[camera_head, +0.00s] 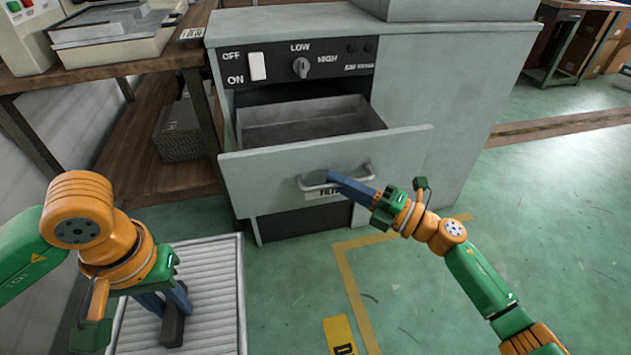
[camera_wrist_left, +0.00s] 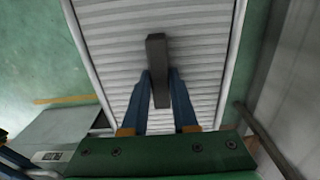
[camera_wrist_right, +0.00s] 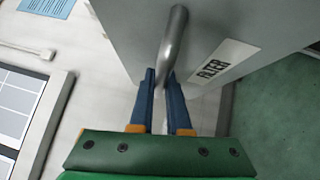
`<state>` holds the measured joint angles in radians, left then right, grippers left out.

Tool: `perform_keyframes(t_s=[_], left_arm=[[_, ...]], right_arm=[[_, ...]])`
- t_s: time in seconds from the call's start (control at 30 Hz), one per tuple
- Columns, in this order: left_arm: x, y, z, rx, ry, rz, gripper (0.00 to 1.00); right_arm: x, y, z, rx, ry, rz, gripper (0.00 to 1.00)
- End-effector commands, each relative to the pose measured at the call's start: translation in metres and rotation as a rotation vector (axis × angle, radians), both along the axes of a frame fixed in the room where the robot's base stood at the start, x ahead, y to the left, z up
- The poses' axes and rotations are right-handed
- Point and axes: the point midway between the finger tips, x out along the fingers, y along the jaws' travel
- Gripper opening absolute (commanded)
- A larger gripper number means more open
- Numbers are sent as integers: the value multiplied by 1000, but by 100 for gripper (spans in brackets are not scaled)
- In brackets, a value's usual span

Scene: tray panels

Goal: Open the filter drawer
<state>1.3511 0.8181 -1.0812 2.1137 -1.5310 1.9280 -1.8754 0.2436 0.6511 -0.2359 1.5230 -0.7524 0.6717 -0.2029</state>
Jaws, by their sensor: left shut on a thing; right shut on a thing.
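The filter drawer (camera_head: 325,165) juts out from the grey cabinet, and its empty-looking inside shows from above. Its metal bar handle (camera_head: 318,184) is on the front panel above a label that reads FILTER (camera_wrist_right: 212,68) in the right wrist view. My right gripper (camera_head: 335,178) is shut on the handle, which also shows between its blue fingers in the right wrist view (camera_wrist_right: 174,45). My left gripper (camera_head: 180,310) is shut on a dark grey bar-shaped object (camera_wrist_left: 158,65) and holds it over the ribbed panel (camera_wrist_left: 110,45).
The cabinet (camera_head: 440,90) has a control panel (camera_head: 300,62) with a switch and a knob. A wooden bench (camera_head: 110,72) with equipment stands at the left. The ribbed panel (camera_head: 215,270) lies below my left gripper.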

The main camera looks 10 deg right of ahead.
Motion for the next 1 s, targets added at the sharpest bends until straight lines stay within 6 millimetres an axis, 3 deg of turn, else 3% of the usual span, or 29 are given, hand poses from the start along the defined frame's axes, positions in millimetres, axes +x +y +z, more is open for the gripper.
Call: perform_keyframes(t_s=[0.23,0.27,0.37,0.77,1.0], left_arm=[[0,0,0,0,0,0,0],[0,0,0,0,0,0,0],[0,0,0,0,0,0,0],[0,0,0,0,0,0,0],[0,0,-1,0,0,0,0]], right_arm=[[0,0,0,0,0,0,0],[0,0,0,1,1,0,18],[0,0,0,1,1,0,44],[-5,-6,-2,2,3,-2,45],[-39,-43,-10,-1,6,-3,45]])
